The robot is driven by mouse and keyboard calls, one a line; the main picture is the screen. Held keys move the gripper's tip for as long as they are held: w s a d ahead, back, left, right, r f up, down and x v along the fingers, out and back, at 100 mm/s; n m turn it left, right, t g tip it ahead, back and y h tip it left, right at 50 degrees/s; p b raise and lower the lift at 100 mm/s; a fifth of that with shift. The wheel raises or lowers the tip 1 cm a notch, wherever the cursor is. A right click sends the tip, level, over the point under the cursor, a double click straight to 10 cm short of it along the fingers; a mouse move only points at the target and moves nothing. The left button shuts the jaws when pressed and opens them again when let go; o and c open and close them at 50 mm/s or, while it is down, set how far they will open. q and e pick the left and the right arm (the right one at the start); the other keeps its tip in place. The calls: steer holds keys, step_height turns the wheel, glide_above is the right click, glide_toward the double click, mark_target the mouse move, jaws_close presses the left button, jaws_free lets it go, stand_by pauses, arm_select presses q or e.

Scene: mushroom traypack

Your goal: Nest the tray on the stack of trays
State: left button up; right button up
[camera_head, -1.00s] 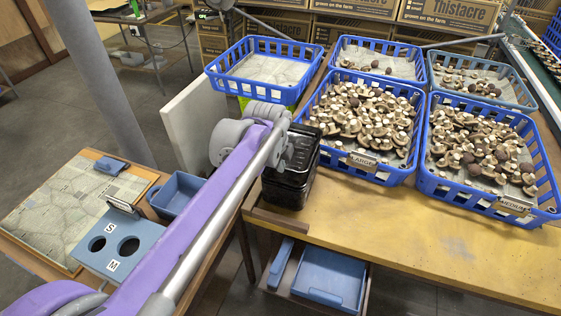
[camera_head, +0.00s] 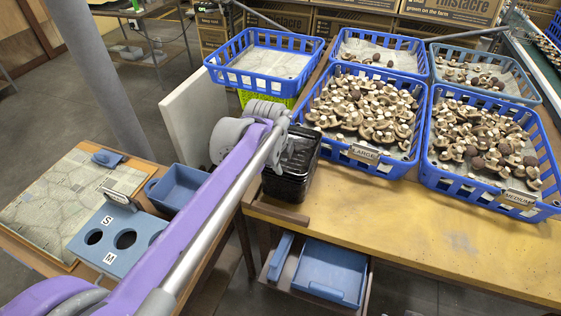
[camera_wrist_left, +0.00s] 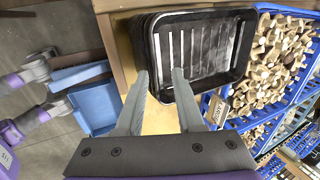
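A stack of black trays (camera_head: 286,184) stands at the left end of the yellow table. In the left wrist view its top tray (camera_wrist_left: 238,60) is seen from above, empty, with a ribbed floor. How many trays are nested is hard to tell. My left gripper (camera_wrist_left: 160,75) is open, its two grey fingers apart at the near edge of the stack, with nothing seen between them. In the head view the arm and wrist hide the left gripper's fingertips and part of the stack. No separate loose tray shows. My right gripper is not in view.
Blue crates of mushrooms, large (camera_head: 351,153) and medium (camera_head: 432,178), stand right of the stack. Another blue crate (camera_head: 213,75) stands behind it. A blue sizing board (camera_head: 92,257) and bin (camera_head: 151,187) lie left. The table front is clear.

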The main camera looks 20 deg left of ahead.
arm_select(q)
steer(key=p+v, duration=0.1)
steer(key=v, duration=0.9)
steer(key=shift+s+r, duration=0.2)
steer(key=shift+r, duration=0.15)
steer(key=s+f+n+p, duration=0.4)
steer(key=s+f+n, duration=0.1)
steer(key=s+n, duration=0.4)
steer(key=s+f+n+t+p, duration=0.1)
steer(key=s+f+n+p, duration=0.3)
steer(key=s+n, duration=0.5)
steer(key=s+f, duration=0.2)
steer(key=s, duration=0.1)
steer(key=shift+f, duration=0.2)
steer(key=shift+s+n, duration=0.1)
steer(key=shift+n, duration=0.2)
